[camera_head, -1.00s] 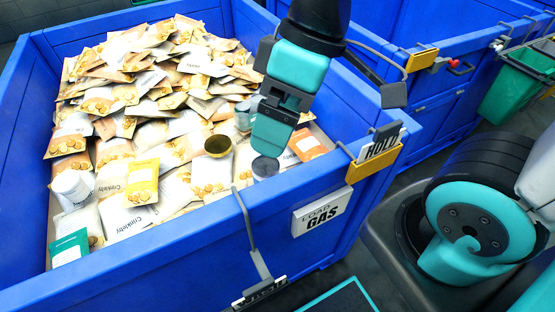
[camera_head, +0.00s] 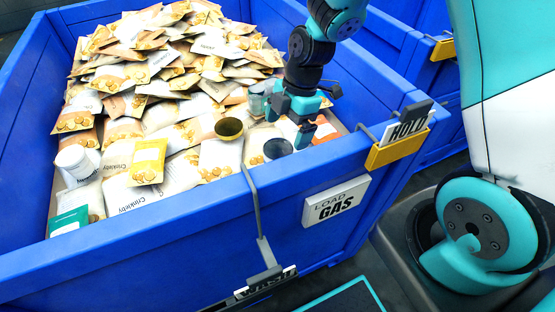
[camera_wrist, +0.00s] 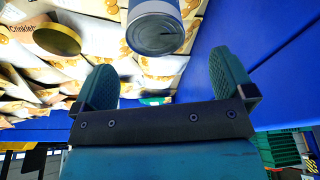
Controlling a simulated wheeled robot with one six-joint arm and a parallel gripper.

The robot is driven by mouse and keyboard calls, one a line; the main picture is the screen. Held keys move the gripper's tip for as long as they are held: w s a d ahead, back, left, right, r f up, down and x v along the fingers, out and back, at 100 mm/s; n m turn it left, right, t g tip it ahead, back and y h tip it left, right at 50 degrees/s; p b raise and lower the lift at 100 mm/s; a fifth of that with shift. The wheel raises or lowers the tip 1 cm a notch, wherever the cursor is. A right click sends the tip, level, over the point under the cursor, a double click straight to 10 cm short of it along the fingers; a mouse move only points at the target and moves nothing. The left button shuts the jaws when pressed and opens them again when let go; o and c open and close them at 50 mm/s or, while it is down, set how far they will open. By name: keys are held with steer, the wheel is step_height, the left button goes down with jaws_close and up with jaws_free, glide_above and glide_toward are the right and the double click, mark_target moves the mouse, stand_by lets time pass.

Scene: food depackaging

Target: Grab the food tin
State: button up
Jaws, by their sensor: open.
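A tin with a grey metal lid (camera_head: 277,149) stands among the packets near the bin's front wall. In the wrist view this grey-lidded tin (camera_wrist: 156,30) is at the top centre, just beyond the gap between my fingers. My gripper (camera_head: 287,118) is open and empty, above and behind the tin in the head view. In the wrist view my gripper (camera_wrist: 165,80) shows both fingers spread apart, not touching the tin. A gold-lidded tin (camera_head: 229,128) is to its left; it also shows in the wrist view (camera_wrist: 57,39). A white tin (camera_head: 75,162) lies tilted farther left.
Food packets (camera_head: 150,110) fill the blue bin (camera_head: 170,252), piled higher at the back. A clear container (camera_head: 259,99) is right behind my gripper. The bin's front and right walls are close to the grey-lidded tin. Hooked signs hang on the rim, including HOLD (camera_head: 408,128).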

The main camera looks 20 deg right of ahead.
mark_target(279, 148)
steer(key=x, duration=0.9)
steer(key=shift+w+f, duration=0.3)
steer(key=shift+f, duration=0.05)
steer(key=shift+c, duration=0.2)
steer(key=c, duration=1.1)
